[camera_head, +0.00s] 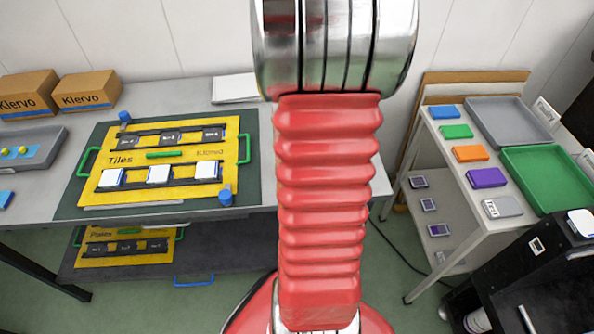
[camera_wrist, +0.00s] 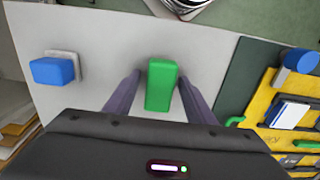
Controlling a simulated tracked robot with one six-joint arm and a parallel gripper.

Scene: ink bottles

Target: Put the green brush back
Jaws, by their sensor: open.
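A green block, which looks like the green brush (camera_wrist: 161,85), lies on the grey tabletop in the wrist view. Its bristles cannot be made out. My gripper (camera_wrist: 160,88) is open, with one dark finger on each side of the green block; the gaps are narrow, and I cannot tell whether either finger touches it. In the head view my red arm hides the gripper and this spot. Another green block (camera_head: 456,131) lies on the small side table at the right, in a row with blue, orange and purple blocks.
In the wrist view a blue block (camera_wrist: 52,70) with a pale plate is to the left, and the yellow tile board (camera_wrist: 262,112) on its dark green mat is to the right. A green tray (camera_head: 545,180) and grey tray (camera_head: 508,122) sit on the side table.

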